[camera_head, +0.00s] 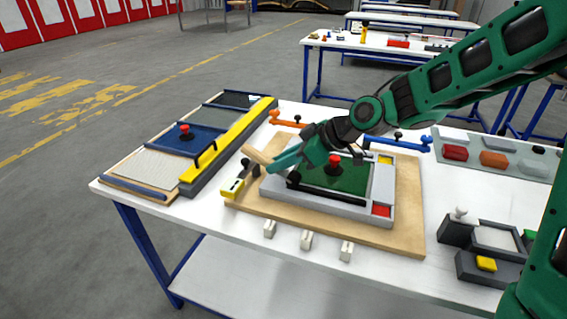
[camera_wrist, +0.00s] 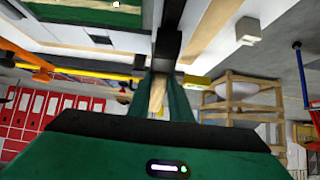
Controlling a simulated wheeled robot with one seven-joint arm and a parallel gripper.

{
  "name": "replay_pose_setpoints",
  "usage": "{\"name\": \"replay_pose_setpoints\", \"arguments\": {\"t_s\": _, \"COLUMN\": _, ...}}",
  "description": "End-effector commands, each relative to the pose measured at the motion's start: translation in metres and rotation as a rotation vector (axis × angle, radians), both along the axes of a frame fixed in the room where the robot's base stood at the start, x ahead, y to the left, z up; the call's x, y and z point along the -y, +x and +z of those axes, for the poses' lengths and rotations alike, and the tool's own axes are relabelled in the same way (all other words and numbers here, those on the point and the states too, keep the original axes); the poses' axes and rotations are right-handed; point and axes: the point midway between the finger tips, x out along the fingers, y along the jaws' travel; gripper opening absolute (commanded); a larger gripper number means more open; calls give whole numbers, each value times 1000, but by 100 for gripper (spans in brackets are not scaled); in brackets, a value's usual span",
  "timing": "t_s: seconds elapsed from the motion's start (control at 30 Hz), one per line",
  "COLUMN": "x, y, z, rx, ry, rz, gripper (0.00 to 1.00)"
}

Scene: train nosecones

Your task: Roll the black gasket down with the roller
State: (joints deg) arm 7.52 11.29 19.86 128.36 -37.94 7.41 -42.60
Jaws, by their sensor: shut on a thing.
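The black gasket (camera_head: 330,196) looks like a black strip along the near edge of the green panel, on a grey frame (camera_head: 270,188). My gripper (camera_head: 275,162) is at the left end of this frame, above it. It is shut on the light wooden handle of the roller (camera_head: 258,156). In the wrist view the wooden handle (camera_wrist: 158,92) shows between the green fingers (camera_wrist: 160,98), with a black part (camera_wrist: 168,45) beyond. The roller's contact with anything cannot be made out. My fingers hide part of the handle.
The frame lies on a wooden board (camera_head: 405,233); a red knob (camera_head: 334,160) stands on its green panel. A yellow tool (camera_head: 234,187) lies close by at the left. Three small white blocks (camera_head: 306,240) line the front. A long yellow bar (camera_head: 232,143) and a blue panel (camera_head: 190,143) are farther left.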

Motion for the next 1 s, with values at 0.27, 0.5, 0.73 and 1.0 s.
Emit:
{"name": "replay_pose_setpoints", "arguments": {"t_s": 0.27, "x": 0, "y": 0, "z": -1, "rx": 1, "ry": 0, "rz": -1, "gripper": 0}}
{"name": "replay_pose_setpoints", "arguments": {"t_s": 0.5, "x": 0, "y": 0, "z": -3, "rx": 1, "ry": 0, "rz": -1, "gripper": 0}}
{"name": "replay_pose_setpoints", "arguments": {"t_s": 0.73, "x": 0, "y": 0, "z": -5, "rx": -1, "ry": 0, "rz": -1, "gripper": 0}}
{"name": "replay_pose_setpoints", "arguments": {"t_s": 1.0, "x": 1, "y": 0, "z": -8, "rx": -1, "ry": -1, "rz": -1, "gripper": 0}}
